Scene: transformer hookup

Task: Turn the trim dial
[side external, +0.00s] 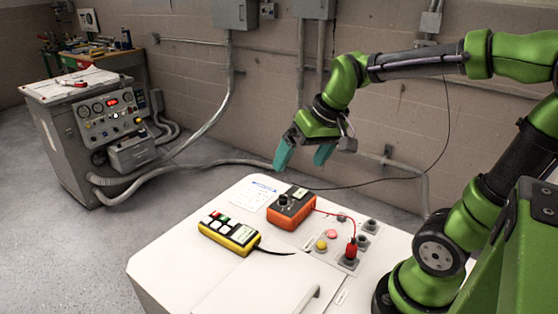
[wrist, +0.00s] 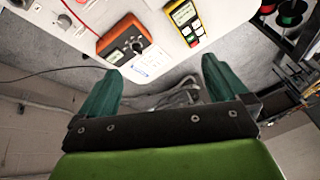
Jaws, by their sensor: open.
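An orange meter box (side external: 292,213) lies on the white cabinet top (side external: 210,272). It has a small screen and a round black dial (side external: 283,199). I cannot tell for sure that this is the trim dial. In the wrist view the orange box (wrist: 108,42) is at upper left, with its black dial (wrist: 137,46) facing the camera. My gripper (side external: 303,157) is open and empty, held in the air above the far edge of the cabinet, clear of the box. Its two teal fingers also show spread apart in the wrist view (wrist: 162,72).
A yellow button pendant (side external: 230,237) lies beside the orange box, its black cable trailing right. A red lead runs from the box to a red plug (side external: 351,249) among sockets. A grey instrument console (side external: 90,120) stands at left.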

